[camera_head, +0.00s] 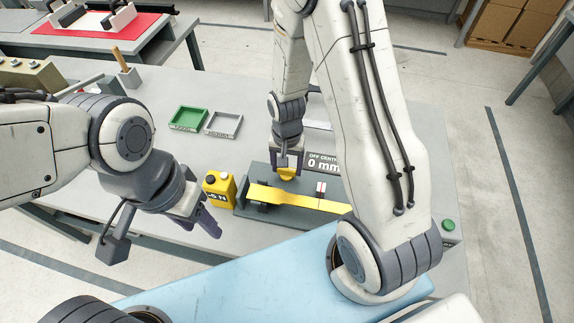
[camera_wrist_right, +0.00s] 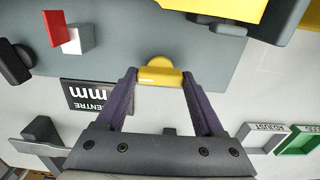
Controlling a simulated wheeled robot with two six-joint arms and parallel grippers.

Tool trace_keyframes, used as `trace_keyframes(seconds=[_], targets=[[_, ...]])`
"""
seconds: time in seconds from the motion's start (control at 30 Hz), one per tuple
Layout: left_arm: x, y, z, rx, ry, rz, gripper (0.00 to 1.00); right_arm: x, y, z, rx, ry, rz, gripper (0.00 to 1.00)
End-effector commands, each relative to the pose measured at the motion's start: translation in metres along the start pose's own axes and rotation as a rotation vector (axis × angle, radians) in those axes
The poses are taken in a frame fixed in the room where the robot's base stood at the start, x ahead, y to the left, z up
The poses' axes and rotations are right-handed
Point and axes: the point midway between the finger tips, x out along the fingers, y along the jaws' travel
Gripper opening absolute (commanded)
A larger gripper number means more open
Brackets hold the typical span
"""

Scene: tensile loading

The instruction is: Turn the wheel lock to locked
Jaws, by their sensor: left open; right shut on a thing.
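A small yellow knob (camera_head: 287,173), which looks like the wheel lock, sits at the back edge of the dark grey fixture plate (camera_head: 258,222). My right gripper (camera_head: 288,165) reaches down to it from behind and is shut on it. In the right wrist view the knob (camera_wrist_right: 160,76) shows as a rounded yellow piece between the two purple fingertips. No locked or unlocked mark can be read. My left gripper (camera_head: 207,218) is open and empty, left of the fixture near the table's front edge.
A long yellow bar (camera_head: 290,198) lies across the fixture. A yellow weight marked N (camera_head: 219,188) stands at its left. A sign reading off centre 0 mm (camera_head: 322,164) stands behind. Green (camera_head: 188,120) and grey (camera_head: 223,124) trays lie further back. A green button (camera_head: 448,225) is at right.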

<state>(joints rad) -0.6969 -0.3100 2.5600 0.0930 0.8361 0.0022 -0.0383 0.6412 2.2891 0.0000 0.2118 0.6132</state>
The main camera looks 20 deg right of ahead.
Motion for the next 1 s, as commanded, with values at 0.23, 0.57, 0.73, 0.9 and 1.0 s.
trace_keyframes(seconds=[0.23, 0.57, 0.73, 0.9, 1.0], targets=[[0.000, 0.000, 0.000, 0.000, 0.000, 0.000, 0.50, -0.001, 0.000, -0.001, -0.001, 0.002, -0.001, 1.00], [0.002, 0.000, 0.000, 0.000, 0.000, 0.000, 0.50, -0.014, -0.001, -0.002, -0.001, 0.005, -0.003, 1.00], [0.006, 0.000, 0.000, 0.000, 0.000, 0.000, 0.50, -0.043, -0.002, -0.002, -0.001, 0.008, -0.006, 1.00], [0.009, -0.001, 0.001, 0.001, 0.000, 0.000, 0.50, -0.075, -0.001, -0.002, -0.001, 0.007, -0.005, 1.00], [0.011, -0.001, 0.001, 0.001, 0.000, 0.000, 0.50, -0.090, -0.001, -0.002, -0.001, 0.006, -0.004, 1.00]])
